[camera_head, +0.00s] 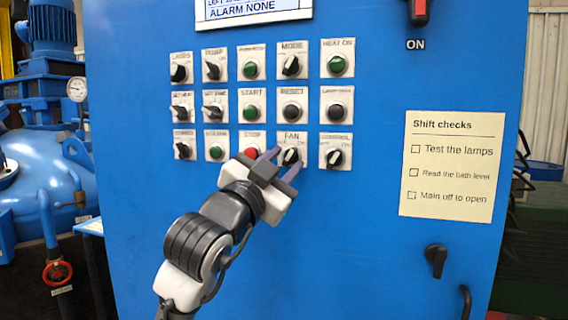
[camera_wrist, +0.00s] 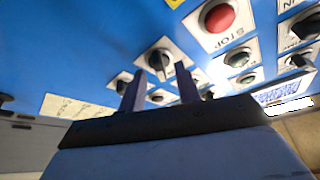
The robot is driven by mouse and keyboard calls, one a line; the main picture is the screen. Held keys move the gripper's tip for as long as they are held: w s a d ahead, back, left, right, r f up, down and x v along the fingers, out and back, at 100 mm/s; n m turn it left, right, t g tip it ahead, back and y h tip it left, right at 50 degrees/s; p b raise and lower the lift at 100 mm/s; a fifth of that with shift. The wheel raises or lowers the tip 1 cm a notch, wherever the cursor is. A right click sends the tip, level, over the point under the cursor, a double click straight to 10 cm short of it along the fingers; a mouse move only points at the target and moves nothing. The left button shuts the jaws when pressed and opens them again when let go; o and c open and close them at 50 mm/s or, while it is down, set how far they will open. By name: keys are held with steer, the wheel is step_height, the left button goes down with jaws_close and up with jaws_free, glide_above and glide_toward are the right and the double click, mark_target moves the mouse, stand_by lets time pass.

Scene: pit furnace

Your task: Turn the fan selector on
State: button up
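The fan selector (camera_head: 291,155) is a black knob on a white plate labelled FAN, in the bottom row of the blue panel. Its pale pointer mark is too small to read surely. My gripper (camera_head: 284,163) is in front of it, with its fingers spread and pointing at the panel. In the wrist view the selector (camera_wrist: 158,62) shows beyond and between the two open fingertips (camera_wrist: 160,86). The fingers look empty. I cannot tell whether they touch the knob.
The red STOP button (camera_head: 251,153) is close on the left, partly behind my gripper. The control selector (camera_head: 334,157) is on the right. Several other selectors and buttons fill the rows above. A paper checklist (camera_head: 453,165) and a black door handle (camera_head: 437,258) are further right.

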steer(key=b+v, duration=0.3)
steer(key=v, duration=1)
steer(key=shift+a, duration=0.1)
